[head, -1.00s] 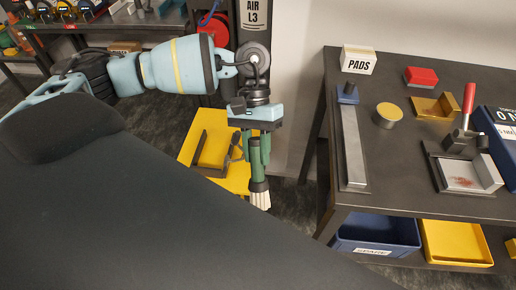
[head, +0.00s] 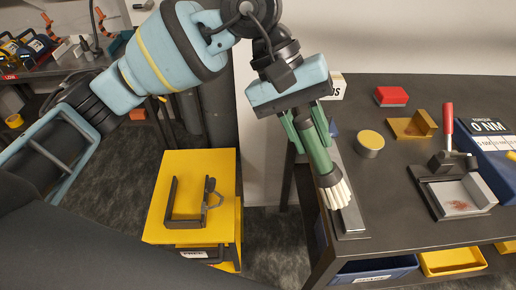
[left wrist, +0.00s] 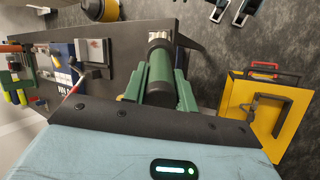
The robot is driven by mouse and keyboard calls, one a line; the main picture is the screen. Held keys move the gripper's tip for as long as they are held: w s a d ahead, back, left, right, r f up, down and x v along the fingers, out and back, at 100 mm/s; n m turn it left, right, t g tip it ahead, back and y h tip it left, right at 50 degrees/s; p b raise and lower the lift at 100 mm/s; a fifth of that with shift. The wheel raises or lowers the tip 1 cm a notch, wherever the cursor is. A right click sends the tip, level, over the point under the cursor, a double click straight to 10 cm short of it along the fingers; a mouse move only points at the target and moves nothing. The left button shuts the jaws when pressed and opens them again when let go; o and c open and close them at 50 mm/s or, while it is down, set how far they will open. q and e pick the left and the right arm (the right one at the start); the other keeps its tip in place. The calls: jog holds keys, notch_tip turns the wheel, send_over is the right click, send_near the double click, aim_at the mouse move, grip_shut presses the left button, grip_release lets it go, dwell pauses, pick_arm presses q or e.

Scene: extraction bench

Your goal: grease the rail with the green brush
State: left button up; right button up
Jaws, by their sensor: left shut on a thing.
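My left gripper (head: 310,135) is shut on the green brush (head: 321,158), whose pale bristles (head: 338,196) point down and toward the front of the bench. In the left wrist view the green brush (left wrist: 160,72) sticks out between the fingers. The rail (head: 352,219), a long grey metal bar, lies along the bench's left side. The bristles overlap the rail's front half in the head view; I cannot tell whether they touch it. The brush and gripper hide much of the rail. My right gripper is not in view.
On the bench (head: 400,205) stand a round yellow-topped tin (head: 370,142), a red block (head: 391,96), a brass-coloured bracket (head: 413,126) and a red-handled fixture (head: 459,191). The PADS box (head: 334,88) is partly hidden. A yellow stand (head: 222,170) is left of the bench.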

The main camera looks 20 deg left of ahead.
aim_at(336, 176)
pick_arm(q)
jog(key=s+d+r+t, duration=0.1)
jog(key=s+d+r, duration=0.1)
jog(key=d+r, duration=0.3)
jog(key=shift+s+d+r, duration=0.25)
jog(key=shift+s+r, duration=0.1)
jog(key=shift+r, duration=0.55)
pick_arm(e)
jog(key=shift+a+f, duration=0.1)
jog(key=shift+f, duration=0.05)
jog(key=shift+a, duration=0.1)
